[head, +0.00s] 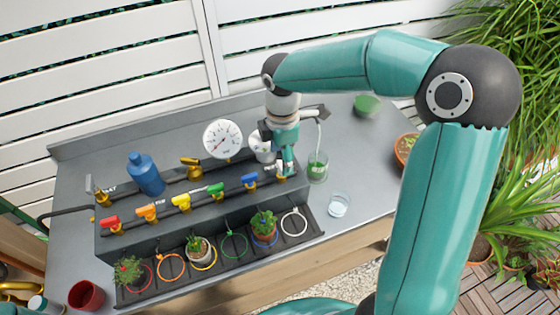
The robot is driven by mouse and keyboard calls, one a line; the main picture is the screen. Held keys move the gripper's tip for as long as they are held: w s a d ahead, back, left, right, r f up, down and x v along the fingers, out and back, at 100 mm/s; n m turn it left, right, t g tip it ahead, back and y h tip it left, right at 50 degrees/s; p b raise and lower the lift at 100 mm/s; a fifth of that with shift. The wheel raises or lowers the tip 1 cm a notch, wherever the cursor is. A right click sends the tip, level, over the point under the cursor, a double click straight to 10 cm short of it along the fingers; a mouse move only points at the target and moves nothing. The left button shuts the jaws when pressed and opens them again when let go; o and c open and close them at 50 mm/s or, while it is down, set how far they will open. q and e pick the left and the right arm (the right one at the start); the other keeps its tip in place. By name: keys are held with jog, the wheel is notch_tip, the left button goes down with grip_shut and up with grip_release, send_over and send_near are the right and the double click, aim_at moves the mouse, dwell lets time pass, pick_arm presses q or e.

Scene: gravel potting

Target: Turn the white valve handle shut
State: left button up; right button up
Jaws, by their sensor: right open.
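The white valve handle (281,168) is at the right end of a row of coloured valves on a dark grey stepped manifold. My right gripper (287,169) points down at this end of the row, its fingers open at the white handle. The gripper covers part of the handle, so its exact angle and any contact cannot be told. My left gripper is out of view.
Blue (249,180), green (216,189), yellow (181,201), orange (147,211) and red (111,223) handles line the row. A pressure gauge (222,139) and blue bottle (146,174) stand behind. A glass (318,167) is close right of the gripper. Potted plants stand in front.

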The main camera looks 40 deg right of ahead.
jog(key=shift+f, duration=1.45)
jog(key=shift+c, duration=0.4)
jog(key=shift+w, duration=0.1)
jog(key=c, duration=1.1)
